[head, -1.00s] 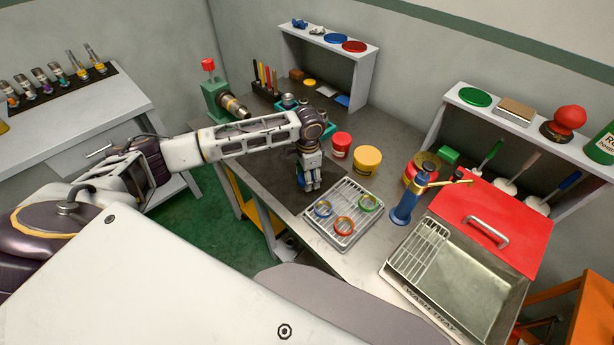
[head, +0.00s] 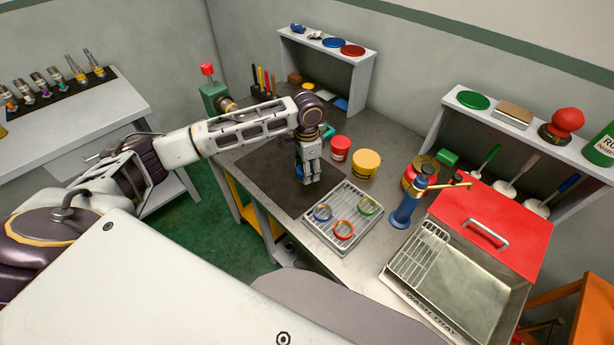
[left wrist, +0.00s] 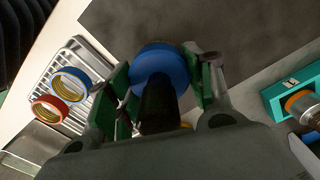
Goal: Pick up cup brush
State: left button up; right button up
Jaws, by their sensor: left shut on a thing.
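My left gripper (head: 310,176) hangs over the dark mat on the bench and points down. In the left wrist view, the gripper (left wrist: 166,72) is shut on a round blue piece with a black stem, which I take to be the cup brush (left wrist: 160,68). The blue disc lies between the green finger pads, and the stem runs back toward the palm. In the head view only a small blue patch of it (head: 299,172) shows beside the fingers. I cannot tell whether it touches the mat. My right gripper is not in view.
A wire rack (head: 318,238) with three coloured rings lies in front right of the gripper. A red tub (head: 340,148), a yellow tub (head: 366,164) and a blue post (head: 404,208) stand to its right. The wash tray (head: 472,285) is farther right. The dark mat (head: 262,172) has bare room leftward.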

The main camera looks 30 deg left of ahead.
pick_arm(q)
jog(key=shift+r, duration=2.2)
jog(key=shift+s, duration=0.1)
